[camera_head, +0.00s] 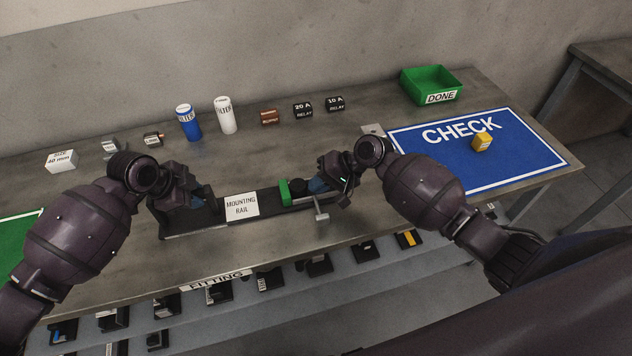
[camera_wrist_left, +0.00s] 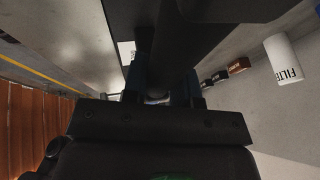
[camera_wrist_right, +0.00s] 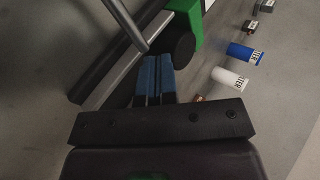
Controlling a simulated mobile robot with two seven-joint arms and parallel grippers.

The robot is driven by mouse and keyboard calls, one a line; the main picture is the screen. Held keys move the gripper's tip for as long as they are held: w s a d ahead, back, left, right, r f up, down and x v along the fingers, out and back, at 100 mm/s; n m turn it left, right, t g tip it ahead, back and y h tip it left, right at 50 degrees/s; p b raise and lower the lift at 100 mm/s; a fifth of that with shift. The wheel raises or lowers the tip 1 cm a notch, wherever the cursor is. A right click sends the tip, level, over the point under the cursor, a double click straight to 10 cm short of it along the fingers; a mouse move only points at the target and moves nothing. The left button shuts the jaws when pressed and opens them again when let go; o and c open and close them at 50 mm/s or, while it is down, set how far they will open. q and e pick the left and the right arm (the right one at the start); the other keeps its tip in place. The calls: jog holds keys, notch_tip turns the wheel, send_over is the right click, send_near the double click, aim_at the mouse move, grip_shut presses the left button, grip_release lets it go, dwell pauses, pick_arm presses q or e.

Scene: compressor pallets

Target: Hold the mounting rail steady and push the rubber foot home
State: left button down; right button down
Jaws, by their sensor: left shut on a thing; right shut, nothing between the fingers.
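The mounting rail (camera_head: 268,204) is a long dark channel with a white label, lying along the bench front. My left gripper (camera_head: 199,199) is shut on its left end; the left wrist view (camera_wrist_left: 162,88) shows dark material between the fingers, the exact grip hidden. A green block (camera_head: 284,192) stands at the rail's right part. A black round piece, apparently the rubber foot (camera_head: 299,187), is beside it, also seen in the right wrist view (camera_wrist_right: 184,50). My right gripper (camera_head: 317,186) is shut and empty, its blue fingertips close to the foot; contact is unclear.
A grey T-shaped lever (camera_head: 321,215) stands in front of my right gripper. Blue (camera_head: 188,123) and white (camera_head: 225,115) filters and small boxes stand behind.

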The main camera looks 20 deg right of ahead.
aim_at(332, 195)
pick_arm(q)
jog(key=shift+s+f, duration=0.25)
jog(key=shift+f, duration=0.2)
pick_arm(e)
jog(key=d, duration=0.1)
jog(key=s+d, duration=0.1)
jog(key=d, duration=0.1)
jog(key=shift+d+f, duration=0.1)
jog(key=shift+d, duration=0.2)
jog(key=v, duration=1)
jog(key=shift+w+a, duration=0.1)
pick_arm(q)
jog(key=c, duration=1.1)
grip_release()
jog(key=shift+o, duration=1.4)
jog(key=shift+w+r, duration=0.15)
jog(key=shift+w, duration=0.05)
jog(key=shift+r, duration=0.1)
jog(key=shift+r, duration=0.1)
jog(key=shift+a+r, duration=0.1)
jog(key=shift+r, duration=0.15)
jog(key=v, duration=1.1)
